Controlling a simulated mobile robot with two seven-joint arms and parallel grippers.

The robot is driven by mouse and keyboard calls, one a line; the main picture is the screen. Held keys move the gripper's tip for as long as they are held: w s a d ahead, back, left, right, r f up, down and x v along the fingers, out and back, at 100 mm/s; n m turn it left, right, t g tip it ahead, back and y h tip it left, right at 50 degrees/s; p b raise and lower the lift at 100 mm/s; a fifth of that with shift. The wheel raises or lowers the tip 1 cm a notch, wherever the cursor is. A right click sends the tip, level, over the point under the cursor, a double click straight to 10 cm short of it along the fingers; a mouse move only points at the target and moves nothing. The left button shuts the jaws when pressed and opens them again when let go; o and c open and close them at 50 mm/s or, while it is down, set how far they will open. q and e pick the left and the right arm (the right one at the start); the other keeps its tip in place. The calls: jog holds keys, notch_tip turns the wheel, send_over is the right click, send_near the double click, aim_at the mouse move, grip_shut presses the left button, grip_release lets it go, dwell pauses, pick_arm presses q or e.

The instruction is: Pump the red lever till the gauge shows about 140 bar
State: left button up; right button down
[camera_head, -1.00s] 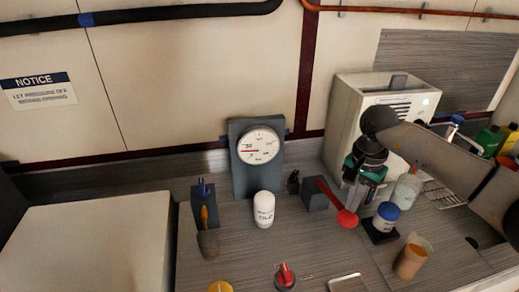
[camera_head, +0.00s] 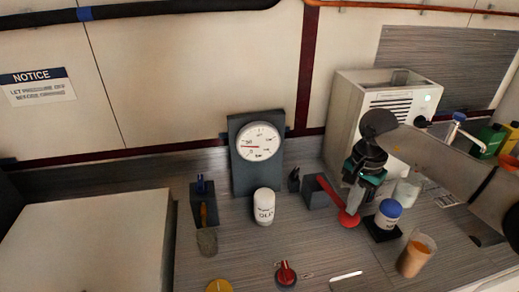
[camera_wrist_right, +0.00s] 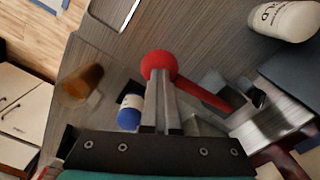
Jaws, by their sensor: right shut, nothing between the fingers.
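The red lever (camera_head: 328,188) slants down to the right from its dark block, ending in a round red knob (camera_head: 348,219). My right gripper (camera_head: 352,207) is shut and empty, pointing down at the knob, with its tips at or just above it. In the wrist view the knob (camera_wrist_right: 158,64) sits right at the closed fingertips (camera_wrist_right: 160,88); I cannot tell if they touch. The gauge (camera_head: 259,141) is a white dial on a dark upright panel. Its red needle points left; the numbers are too small to read surely. My left gripper is out of view.
A blue-capped jar (camera_head: 388,214) stands close right of the knob, with an orange-filled cup (camera_head: 416,256) nearer. A white bottle (camera_head: 264,207) stands in front of the gauge. A red knob (camera_head: 286,274) and a yellow one (camera_head: 219,287) are at the front.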

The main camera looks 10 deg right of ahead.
aim_at(347, 219)
jog(key=shift+f+b, duration=2.4)
jog(key=shift+f, duration=0.65)
jog(key=shift+w+r, duration=0.1)
jog(key=shift+r+p, duration=2.95)
jog(key=shift+r, duration=1.15)
jog(key=shift+f, duration=0.1)
jog(key=shift+f+b, duration=3.4)
jog(key=shift+f, duration=0.7)
jog(key=shift+r, duration=0.15)
